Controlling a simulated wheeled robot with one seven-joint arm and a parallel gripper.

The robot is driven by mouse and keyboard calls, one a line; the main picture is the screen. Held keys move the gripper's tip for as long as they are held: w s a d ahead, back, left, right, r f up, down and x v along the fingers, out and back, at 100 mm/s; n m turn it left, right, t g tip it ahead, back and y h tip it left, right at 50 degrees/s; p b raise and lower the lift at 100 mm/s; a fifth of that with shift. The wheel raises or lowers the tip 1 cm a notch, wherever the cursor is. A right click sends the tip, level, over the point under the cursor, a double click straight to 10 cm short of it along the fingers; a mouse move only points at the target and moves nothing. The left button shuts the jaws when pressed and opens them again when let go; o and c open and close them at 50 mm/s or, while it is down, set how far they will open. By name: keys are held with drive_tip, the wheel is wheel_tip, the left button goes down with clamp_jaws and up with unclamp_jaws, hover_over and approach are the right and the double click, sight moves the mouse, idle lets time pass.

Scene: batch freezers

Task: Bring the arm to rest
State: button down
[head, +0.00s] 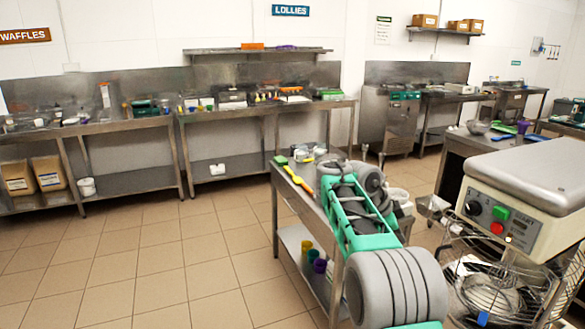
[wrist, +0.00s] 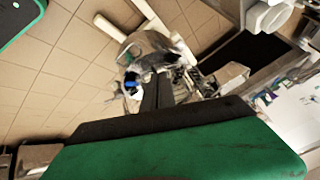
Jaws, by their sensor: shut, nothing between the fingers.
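My arm, with teal and grey links, reaches from the bottom of the head view up over a steel trolley (head: 283,190). It looks folded there, and its end is not clearly visible in that view. In the wrist view my gripper (wrist: 158,80) shows two dark fingers close together, shut with nothing between them. They point over the tiled floor towards a cluttered patch with a blue item (wrist: 131,85). The fingertips look apart from anything, though their distance to the clutter is hard to judge.
A cream machine (head: 530,190) with a wire guard (head: 500,275) stands close on the right. The trolley carries a green, yellow and orange utensil (head: 294,178) and has cups below. Steel benches (head: 120,127) line the back wall. The floor (head: 160,250) on the left is clear.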

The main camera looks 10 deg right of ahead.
drive_tip(key=s+a+f+n+g+y, duration=0.1)
drive_tip(key=s+a+f+n, duration=0.2)
drive_tip(key=f+n, duration=0.25)
drive_tip(key=s+a+f+n+y, duration=0.1)
drive_tip(key=s+a+f+n, duration=0.1)
drive_tip(key=a+f+n, duration=0.3)
drive_tip(key=s+a+f+n+g+y, duration=0.1)
drive_tip(key=s+a+f+n+y, duration=0.1)
drive_tip(key=s+f+n, duration=0.3)
drive_tip(key=s+a+n+y, duration=0.25)
drive_tip(key=s+a, duration=0.35)
drive_tip(key=s, duration=0.3)
drive_tip(key=s+a+n+y, duration=0.1)
drive_tip(key=s+a+n, duration=0.3)
drive_tip(key=s, duration=0.5)
wheel_tip(320, 180, up, 8)
drive_tip(key=a+m+t+p, duration=0.1)
drive_tip(key=t, duration=0.2)
drive_tip(key=shift+a, duration=0.3)
drive_tip(key=shift+w+h, duration=0.1)
drive_tip(key=shift+h, duration=0.15)
